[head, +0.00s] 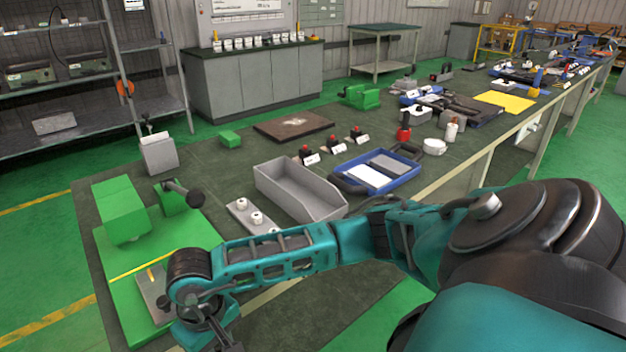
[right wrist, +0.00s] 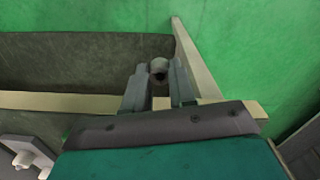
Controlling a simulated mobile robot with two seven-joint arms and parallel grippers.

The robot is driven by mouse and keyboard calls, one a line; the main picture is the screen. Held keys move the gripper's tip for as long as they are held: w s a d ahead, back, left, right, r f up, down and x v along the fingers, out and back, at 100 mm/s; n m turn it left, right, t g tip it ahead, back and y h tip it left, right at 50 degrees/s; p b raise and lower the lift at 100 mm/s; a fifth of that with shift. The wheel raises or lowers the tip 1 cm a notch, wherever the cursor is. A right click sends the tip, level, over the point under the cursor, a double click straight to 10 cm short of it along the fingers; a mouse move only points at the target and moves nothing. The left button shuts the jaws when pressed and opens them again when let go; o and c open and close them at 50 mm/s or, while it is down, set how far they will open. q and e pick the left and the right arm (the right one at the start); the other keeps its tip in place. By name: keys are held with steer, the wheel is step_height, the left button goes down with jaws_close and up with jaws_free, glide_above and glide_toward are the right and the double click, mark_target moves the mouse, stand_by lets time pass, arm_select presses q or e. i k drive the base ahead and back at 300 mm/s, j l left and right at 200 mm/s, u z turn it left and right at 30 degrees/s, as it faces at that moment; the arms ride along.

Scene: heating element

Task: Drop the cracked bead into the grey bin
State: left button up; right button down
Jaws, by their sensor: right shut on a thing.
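My right arm comes in from the right in the head view and bends down at the lower left, over the table's near edge. In the right wrist view my right gripper (right wrist: 159,76) is shut on a small grey bead (right wrist: 158,65) with a dark hole; no crack can be made out. The grey bin (head: 284,181), an open tray, stands on the table beyond my right arm and looks empty. A light plate (head: 236,213) with white beads (head: 257,217) lies beside it, partly behind my arm. My left gripper is out of view.
A blue tray (head: 412,174) with papers stands right of the bin. A green block fixture (head: 120,211) and a grey box (head: 158,155) stand at the left. The green floor (right wrist: 245,45) shows past the table edge.

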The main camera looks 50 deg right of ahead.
mark_target(304, 201)
steer(key=l, duration=0.55)
steer(key=k+l, duration=0.15)
steer(key=l, duration=1)
steer(key=k, duration=0.05)
